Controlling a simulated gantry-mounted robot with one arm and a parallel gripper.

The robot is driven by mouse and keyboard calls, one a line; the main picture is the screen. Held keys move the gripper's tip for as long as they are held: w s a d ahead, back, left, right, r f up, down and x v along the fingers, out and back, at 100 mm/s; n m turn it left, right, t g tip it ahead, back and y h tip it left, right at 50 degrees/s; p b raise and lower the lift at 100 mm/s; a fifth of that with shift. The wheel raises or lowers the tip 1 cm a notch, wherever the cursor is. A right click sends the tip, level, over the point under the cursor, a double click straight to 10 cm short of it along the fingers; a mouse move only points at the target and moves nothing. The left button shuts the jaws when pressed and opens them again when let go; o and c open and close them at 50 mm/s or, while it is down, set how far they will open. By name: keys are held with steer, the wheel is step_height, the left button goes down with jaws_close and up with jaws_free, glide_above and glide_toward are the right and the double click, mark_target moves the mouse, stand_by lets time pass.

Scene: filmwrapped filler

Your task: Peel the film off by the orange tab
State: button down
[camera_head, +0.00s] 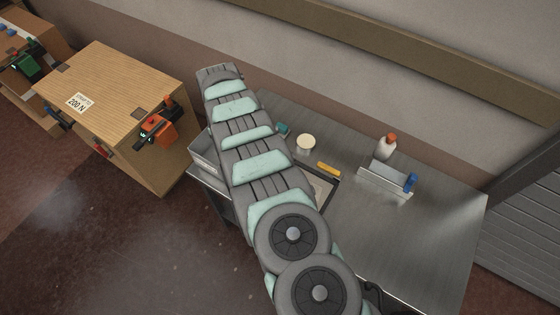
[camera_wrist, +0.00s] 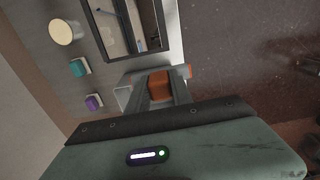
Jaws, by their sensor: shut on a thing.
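In the wrist view, my gripper (camera_wrist: 162,88) points away from the camera, with its two grey fingers closed on an orange piece (camera_wrist: 160,83) that looks like the orange tab. More orange shows just right of the fingers. A pale grey shape (camera_wrist: 123,98) sits beside the left finger; I cannot tell whether it is film or part of a container. A dark-rimmed tray (camera_wrist: 101,35) lies beyond the fingers with long thin items in it. In the head view my arm hides the gripper and the tab, and covers part of the tray (camera_head: 334,190).
A grey bin (camera_head: 204,152) stands at the table's left end. Teal (camera_wrist: 78,68) and purple (camera_wrist: 93,103) blocks lie nearby. The table's right side is clear.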

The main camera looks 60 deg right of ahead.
steer(key=shift+s+d+f, duration=0.1)
steer(key=shift+f, duration=0.2)
steer(key=shift+s+d+f, duration=0.2)
steer(key=shift+s+d, duration=0.3)
steer(key=shift+d, duration=0.1)
steer(key=shift+s+d+f, duration=0.15)
steer(key=shift+s+f, duration=0.1)
steer(key=shift+s+f, duration=0.1)
steer(key=shift+s+d+f, duration=0.75)
steer(key=shift+s+f, duration=0.15)
steer(key=shift+f, duration=0.05)
steer(key=shift+s, duration=0.1)
